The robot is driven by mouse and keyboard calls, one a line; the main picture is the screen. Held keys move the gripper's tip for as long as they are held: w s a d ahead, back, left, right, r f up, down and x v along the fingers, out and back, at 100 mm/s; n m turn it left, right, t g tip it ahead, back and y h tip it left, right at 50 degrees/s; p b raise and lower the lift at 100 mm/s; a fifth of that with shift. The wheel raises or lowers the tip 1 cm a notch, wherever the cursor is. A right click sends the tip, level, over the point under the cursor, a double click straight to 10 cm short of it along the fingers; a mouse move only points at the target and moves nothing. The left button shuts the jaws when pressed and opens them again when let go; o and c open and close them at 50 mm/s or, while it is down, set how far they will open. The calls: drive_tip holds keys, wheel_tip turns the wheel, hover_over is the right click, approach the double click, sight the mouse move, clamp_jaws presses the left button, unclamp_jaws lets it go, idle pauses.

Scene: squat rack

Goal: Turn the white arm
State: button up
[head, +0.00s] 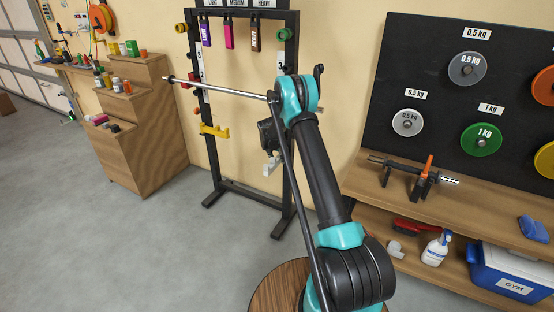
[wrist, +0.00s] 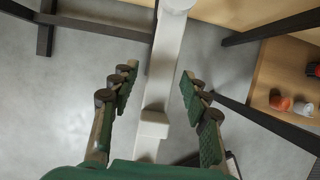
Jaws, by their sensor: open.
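The white arm (wrist: 168,55) is a long pale bar running down the middle of the wrist view, with a wider block at its lower end. In the head view a small part of it (head: 271,166) shows by the rack's right upright, mostly hidden behind my arm. My gripper (wrist: 158,79) is open, with one green-padded finger on each side of the white arm. A gap shows on both sides, so I see no grip on it. In the head view my gripper is largely hidden by my own arm.
The black squat rack (head: 206,160) holds a metal barbell (head: 225,88) and a yellow arm (head: 214,131) on its left upright. Wooden steps (head: 150,150) stand left. A wooden bench (head: 480,210) with a short bar stands right. The grey floor at left is clear.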

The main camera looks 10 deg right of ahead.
clamp_jaws()
idle(0.4)
